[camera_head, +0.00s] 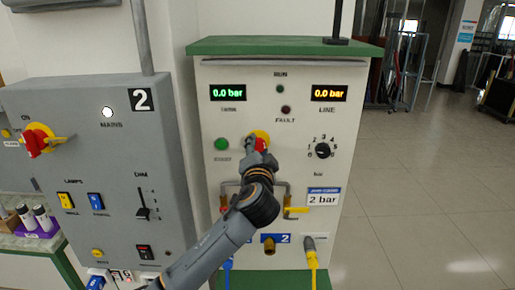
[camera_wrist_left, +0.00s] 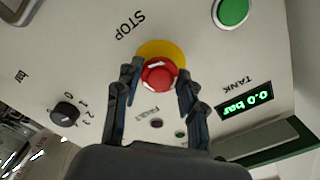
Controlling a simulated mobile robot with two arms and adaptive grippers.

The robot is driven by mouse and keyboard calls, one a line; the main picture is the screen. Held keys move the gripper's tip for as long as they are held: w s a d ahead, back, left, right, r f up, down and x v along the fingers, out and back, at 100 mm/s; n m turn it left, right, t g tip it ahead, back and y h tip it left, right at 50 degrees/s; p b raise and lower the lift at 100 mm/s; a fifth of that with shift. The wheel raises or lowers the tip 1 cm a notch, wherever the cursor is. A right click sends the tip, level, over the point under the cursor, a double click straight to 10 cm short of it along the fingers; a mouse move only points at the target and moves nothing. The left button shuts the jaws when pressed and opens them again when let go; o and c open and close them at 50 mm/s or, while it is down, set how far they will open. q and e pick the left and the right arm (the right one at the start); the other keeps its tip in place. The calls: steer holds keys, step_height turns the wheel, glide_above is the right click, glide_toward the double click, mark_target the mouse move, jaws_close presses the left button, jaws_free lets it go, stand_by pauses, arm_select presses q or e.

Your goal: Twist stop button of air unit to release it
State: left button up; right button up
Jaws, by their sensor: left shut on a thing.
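The air unit (camera_head: 218,118) is a pale cabinet with a green top. Its red stop button (camera_wrist_left: 159,74) sits on a yellow disc (camera_wrist_left: 166,49). In the head view the yellow disc (camera_head: 261,135) shows above my left gripper (camera_head: 262,152), which covers most of the button. In the left wrist view my left gripper (camera_wrist_left: 158,80) has one finger on each side of the red button and is shut on it. The word STOP is printed beside the disc. My right gripper is not in view.
A green start button (camera_head: 222,144) is left of the stop button, and a black pressure knob (camera_head: 323,150) is to the right. Pipes and valve handles (camera_head: 296,210) are below. A grey panel (camera_head: 90,100) stands at the left. Open floor lies right.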

arm_select(q)
steer(key=shift+r, duration=0.35)
steer(key=o, duration=0.9)
steer(key=shift+w, duration=0.1)
steer(key=shift+o, duration=1.4)
steer(key=shift+w+f, duration=0.25)
steer(key=shift+f, duration=0.1)
steer(key=s, duration=1.2)
